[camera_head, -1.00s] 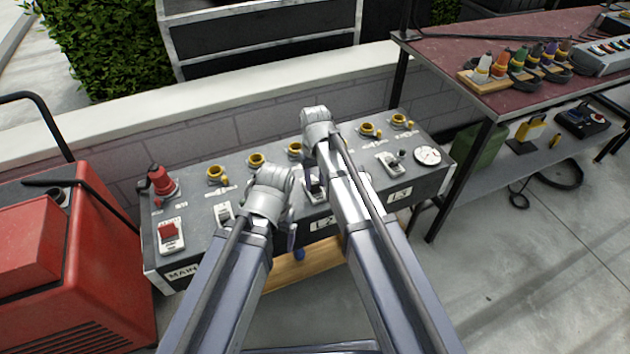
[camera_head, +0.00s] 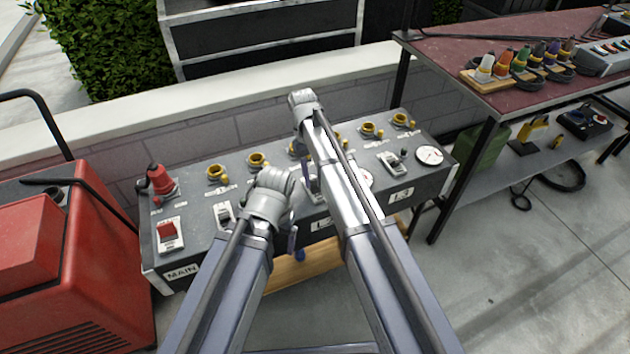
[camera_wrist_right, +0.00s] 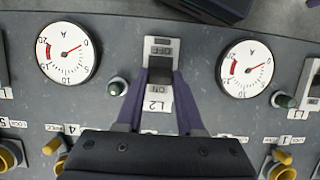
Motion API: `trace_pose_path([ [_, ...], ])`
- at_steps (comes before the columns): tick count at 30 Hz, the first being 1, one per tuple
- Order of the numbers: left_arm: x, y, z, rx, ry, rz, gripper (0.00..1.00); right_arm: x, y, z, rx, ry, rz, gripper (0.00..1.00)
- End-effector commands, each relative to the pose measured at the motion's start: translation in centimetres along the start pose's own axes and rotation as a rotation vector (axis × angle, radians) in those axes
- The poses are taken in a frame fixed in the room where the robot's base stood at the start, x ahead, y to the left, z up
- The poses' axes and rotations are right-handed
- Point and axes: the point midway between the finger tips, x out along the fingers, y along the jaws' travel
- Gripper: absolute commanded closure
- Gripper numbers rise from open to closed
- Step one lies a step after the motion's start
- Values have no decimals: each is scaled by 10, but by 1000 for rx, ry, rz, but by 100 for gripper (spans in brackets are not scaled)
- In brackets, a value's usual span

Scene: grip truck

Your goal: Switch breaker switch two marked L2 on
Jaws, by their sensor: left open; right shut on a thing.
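The grey breaker box (camera_head: 190,250) has a row of switches marked MAIN, L2 and L3. The L2 switch (camera_head: 311,186) is partly hidden by my arms in the head view. In the right wrist view, the L2 switch (camera_wrist_right: 161,48) is a pale plate with a dark lever above its L2 label. My right gripper (camera_wrist_right: 161,82) is shut on that lever, with a purple finger on each side. Which position the lever rests in, I cannot tell. My left gripper (camera_head: 296,245) is open and empty, in front of the box.
A red machine (camera_head: 75,260) stands left of the box. Yellow sockets (camera_head: 257,161) line its back edge, and dial gauges (camera_wrist_right: 68,53) flank L2. A red-topped table (camera_head: 470,65) with coloured connectors (camera_head: 520,60) stands right. The floor at front right is largely clear.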

Motion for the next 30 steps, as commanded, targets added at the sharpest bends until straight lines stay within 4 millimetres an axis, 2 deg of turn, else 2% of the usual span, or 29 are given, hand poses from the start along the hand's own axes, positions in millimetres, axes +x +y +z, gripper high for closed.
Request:
trace_pose_path([
  [11,3,0,0,0,0,0,12,0,0,-1,1,-36,0,100],
  [12,3,0,0,0,0,0,12,0,0,-1,1,-36,1,62],
  [18,3,0,0,0,0,0,12,0,0,-1,1,-35,0,39],
  [20,3,0,0,0,0,0,12,0,0,-1,1,-35,0,33],
  [30,1,0,0,0,0,0,12,-2,0,-1,1,-35,0,32],
])
